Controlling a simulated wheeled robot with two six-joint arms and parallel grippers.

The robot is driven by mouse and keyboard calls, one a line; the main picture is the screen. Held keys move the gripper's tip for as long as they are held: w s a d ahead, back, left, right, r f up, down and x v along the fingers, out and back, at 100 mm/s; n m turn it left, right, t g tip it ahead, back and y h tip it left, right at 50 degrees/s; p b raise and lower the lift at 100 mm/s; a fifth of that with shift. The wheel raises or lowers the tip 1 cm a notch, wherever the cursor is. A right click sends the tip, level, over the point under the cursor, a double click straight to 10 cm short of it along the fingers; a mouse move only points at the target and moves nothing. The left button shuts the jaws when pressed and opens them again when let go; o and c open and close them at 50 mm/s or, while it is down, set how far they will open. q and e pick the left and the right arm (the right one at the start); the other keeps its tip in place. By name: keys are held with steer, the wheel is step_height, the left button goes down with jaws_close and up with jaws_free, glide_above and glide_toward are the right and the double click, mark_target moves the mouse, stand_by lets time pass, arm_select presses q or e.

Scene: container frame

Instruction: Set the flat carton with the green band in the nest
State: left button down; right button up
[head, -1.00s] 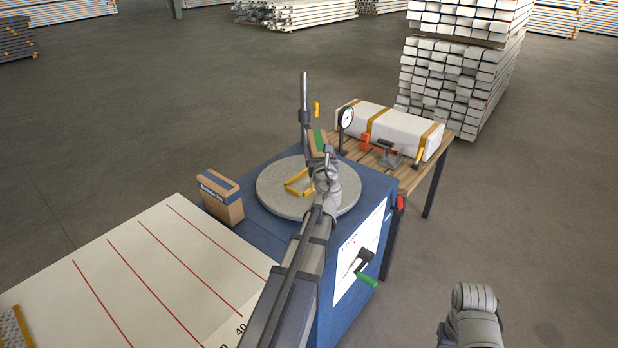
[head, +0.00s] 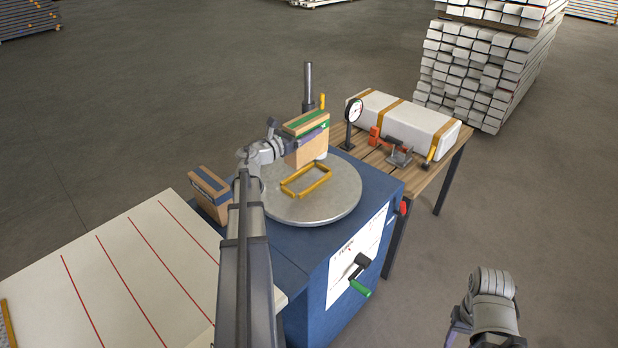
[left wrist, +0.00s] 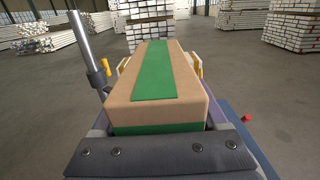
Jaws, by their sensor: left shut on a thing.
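The flat carton with the green band (head: 308,142) is brown and held upright on its edge by my left gripper (head: 290,148), above the back part of the round grey turntable. It also fills the middle of the left wrist view (left wrist: 155,85), the green band running along its top. My left gripper is shut on it; its fingers are mostly hidden. The nest, a yellow rectangular frame (head: 306,181), lies empty on the turntable (head: 330,208), in front of and below the carton. My right gripper is out of the head view; only part of my right arm shows at lower right.
A brown carton with a blue band (head: 211,196) stands on the blue cabinet (head: 300,262) left of the turntable. A grey post (head: 308,85) rises behind the turntable. A dial gauge (head: 353,112) and a long white package (head: 403,122) are on the wooden bench at right.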

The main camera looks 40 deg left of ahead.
mark_target(306, 155)
arm_select(q)
steer(key=shift+f+b, duration=4.95)
steer(key=shift+f, duration=0.05)
steer(key=shift+f, duration=0.2)
jaws_free()
steer(key=shift+r, duration=0.1)
steer(key=shift+s+r, duration=0.15)
steer(key=shift+r, duration=0.05)
steer(key=s+a, duration=0.1)
steer(key=s, duration=1)
steer(key=shift+s, duration=0.35)
